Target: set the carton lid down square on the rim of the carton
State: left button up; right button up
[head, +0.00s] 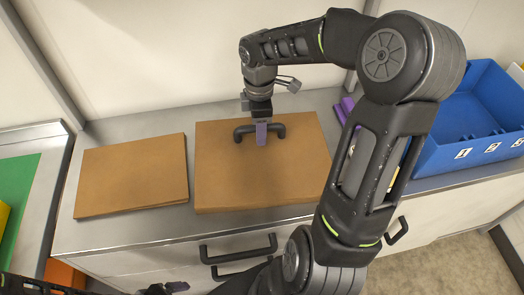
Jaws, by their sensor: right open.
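The carton lid (240,180) is a brown flat panel with a dark bar handle (279,131) on top, in the middle of the steel counter. It looks level, and it hides whatever is beneath it, so the carton's rim cannot be made out. My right gripper (261,132) points down at the handle, with a purple finger in front of the bar; its jaws are open. A second brown panel (130,175) lies to the left, apart from the lid. What looks like the tip of my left gripper (168,288) shows at the bottom edge, mostly cut off.
A blue bin (440,155) with numbered labels stands on the counter at right. Purple items (346,106) lie behind my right arm, partly hidden. The steel counter (125,125) has dark drawer handles (238,250) on its front. A green surface (15,190) is at far left.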

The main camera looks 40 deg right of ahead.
jog(key=shift+c, duration=0.4)
grip_shut()
jog(key=shift+r, duration=0.1)
notch_tip(320, 180, up, 10)
jog(key=shift+f, duration=0.1)
dwell(0.6)
dwell(0.5)
